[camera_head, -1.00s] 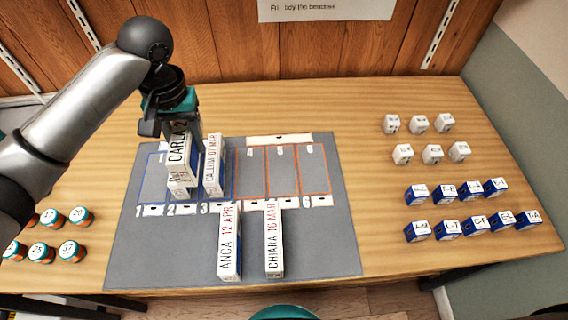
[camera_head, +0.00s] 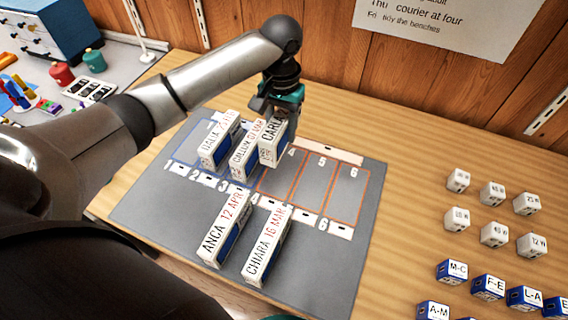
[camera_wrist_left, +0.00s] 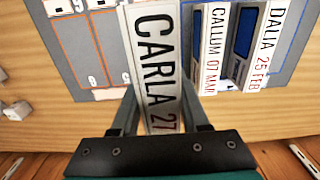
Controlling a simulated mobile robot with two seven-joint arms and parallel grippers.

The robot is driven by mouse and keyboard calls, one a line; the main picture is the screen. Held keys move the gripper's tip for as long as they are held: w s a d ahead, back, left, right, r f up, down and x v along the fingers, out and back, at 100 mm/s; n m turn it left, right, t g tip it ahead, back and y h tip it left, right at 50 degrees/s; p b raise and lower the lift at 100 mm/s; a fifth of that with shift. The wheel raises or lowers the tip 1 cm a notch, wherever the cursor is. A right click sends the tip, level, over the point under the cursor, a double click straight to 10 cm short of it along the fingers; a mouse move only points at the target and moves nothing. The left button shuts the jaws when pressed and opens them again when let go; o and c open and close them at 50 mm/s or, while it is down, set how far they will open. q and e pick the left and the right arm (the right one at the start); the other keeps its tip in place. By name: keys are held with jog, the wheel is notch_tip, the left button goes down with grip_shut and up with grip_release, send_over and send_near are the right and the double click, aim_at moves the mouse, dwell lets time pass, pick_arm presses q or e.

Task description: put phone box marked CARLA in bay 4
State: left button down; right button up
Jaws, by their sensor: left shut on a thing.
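The phone box marked CARLA (camera_head: 272,144) is a white upright box held in my left gripper (camera_head: 276,106). The gripper is shut on it. In the left wrist view the CARLA box (camera_wrist_left: 154,62) stands between the two fingers (camera_wrist_left: 160,118). In the head view it is over the far part of bay 4 (camera_head: 283,180), just right of the CALLUM box (camera_head: 246,150). I cannot tell whether its base touches the mat. Bay 4 is orange-outlined, and its far part is hidden by the box.
The DALIA box (camera_head: 220,138) and CALLUM box stand in the blue-outlined bays to the left. The ANCA box (camera_head: 224,228) and CHIARA box (camera_head: 267,246) stand at the near side of the grey mat (camera_head: 345,262). Bays 5 and 6 are empty. Small labelled cubes (camera_head: 488,287) stand on the right.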

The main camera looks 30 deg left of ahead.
pick_arm(q)
jog(key=b, duration=0.1)
send_over(283, 170)
notch_tip(283, 170, down, 6)
jog(key=shift+a+f, duration=0.1)
jog(key=shift+f, duration=0.05)
jog(key=shift+w+f+b, duration=0.1)
jog(key=shift+f+b, duration=0.3)
jog(key=shift+f, duration=0.45)
notch_tip(283, 170, down, 4)
jog(key=shift+r+b, duration=0.2)
jog(key=shift+b, duration=0.35)
jog(key=shift+c, duration=2)
grip_release()
jog(key=shift+f, duration=0.1)
notch_tip(283, 170, up, 12)
jog(key=p, duration=0.3)
jog(key=shift+r, duration=0.2)
